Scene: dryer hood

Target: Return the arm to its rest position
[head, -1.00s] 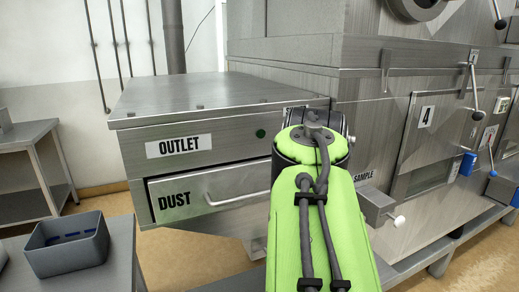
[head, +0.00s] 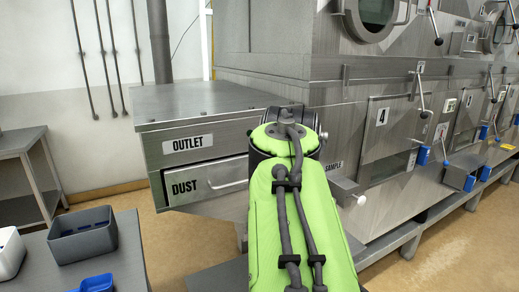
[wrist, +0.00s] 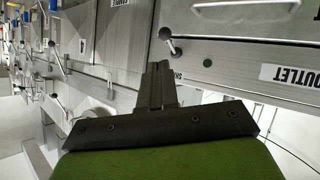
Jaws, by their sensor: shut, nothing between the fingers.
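My green arm (head: 295,220) reaches forward from the bottom of the head view, towards the steel machine. My gripper is hidden behind the arm there. In the wrist view my gripper (wrist: 159,78) shows as dark fingers held together, with nothing between them. Nothing is seen touching the fingers. The OUTLET box (head: 225,133) and the DUST drawer (head: 205,184) are left of the arm in the head view.
A grey bin (head: 83,238), a white bin (head: 10,255) and a blue container (head: 97,284) stand on the table at lower left. The SAMPLE block with its white knob (head: 361,200) juts out right of the arm. Open floor (head: 165,245) lies between table and machine.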

